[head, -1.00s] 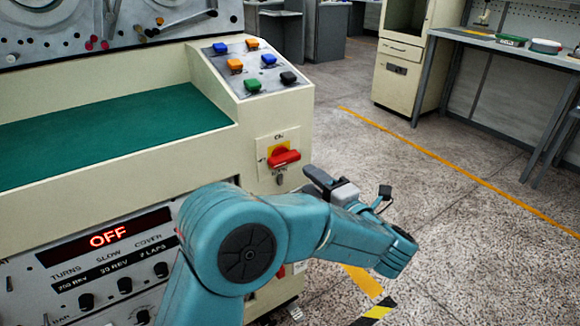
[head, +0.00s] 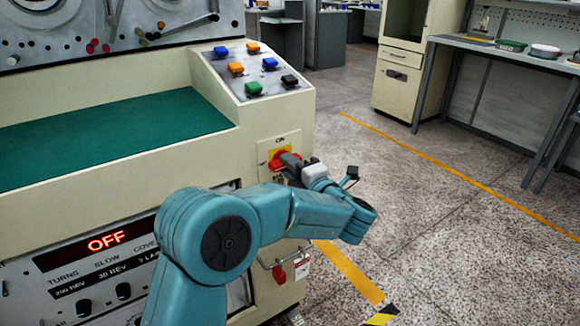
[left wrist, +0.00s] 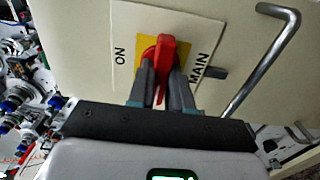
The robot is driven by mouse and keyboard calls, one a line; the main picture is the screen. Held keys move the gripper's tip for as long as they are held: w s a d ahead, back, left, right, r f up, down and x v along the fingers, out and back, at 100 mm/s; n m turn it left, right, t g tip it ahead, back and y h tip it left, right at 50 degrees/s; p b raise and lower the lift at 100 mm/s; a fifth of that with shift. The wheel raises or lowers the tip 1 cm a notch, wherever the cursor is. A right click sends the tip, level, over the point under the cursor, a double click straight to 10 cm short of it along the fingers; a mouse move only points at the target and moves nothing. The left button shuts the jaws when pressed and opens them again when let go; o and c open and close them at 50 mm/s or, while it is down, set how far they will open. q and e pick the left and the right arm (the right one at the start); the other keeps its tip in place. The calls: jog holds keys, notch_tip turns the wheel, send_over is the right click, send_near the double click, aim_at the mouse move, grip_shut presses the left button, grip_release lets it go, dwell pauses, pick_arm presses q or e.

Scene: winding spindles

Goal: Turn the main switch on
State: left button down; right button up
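The main switch is a red handle (left wrist: 166,58) on a yellow square (left wrist: 146,50), on a cream plate (left wrist: 125,22) marked ON and MAIN. In the left wrist view the handle lies across the line between the two words. My left gripper (left wrist: 163,73) is at the switch, one dark finger on each side of the handle. The fingers look slightly apart from it; contact is hard to judge. In the head view my gripper (head: 288,168) partly covers the switch (head: 277,157). The red display (head: 106,241) reads OFF. My right gripper is not in view.
A bent metal bar (left wrist: 262,65) stands out to the right of the switch in the left wrist view. A red padlock (head: 279,274) hangs below my arm. The sloped panel (head: 243,60) with coloured buttons is above the switch. The floor to the right is clear.

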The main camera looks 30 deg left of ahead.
pick_arm(q)
jog(key=m+p, duration=0.2)
jog(key=p, duration=0.1)
jog(key=shift+r+m, duration=0.2)
jog(key=shift+m, duration=0.2)
jog(key=m+p, duration=0.8)
jog(key=m, duration=0.1)
jog(key=shift+p, duration=0.3)
jog(key=m+p, duration=0.3)
jog(key=m, duration=0.1)
jog(key=shift+f, duration=0.1)
jog(key=shift+f+m+p, duration=0.1)
jog(key=shift+m+p, duration=0.9)
jog(key=shift+m, duration=0.1)
jog(key=shift+f, duration=0.1)
jog(key=c, duration=1)
grip_release()
jog(key=shift+c, duration=0.2)
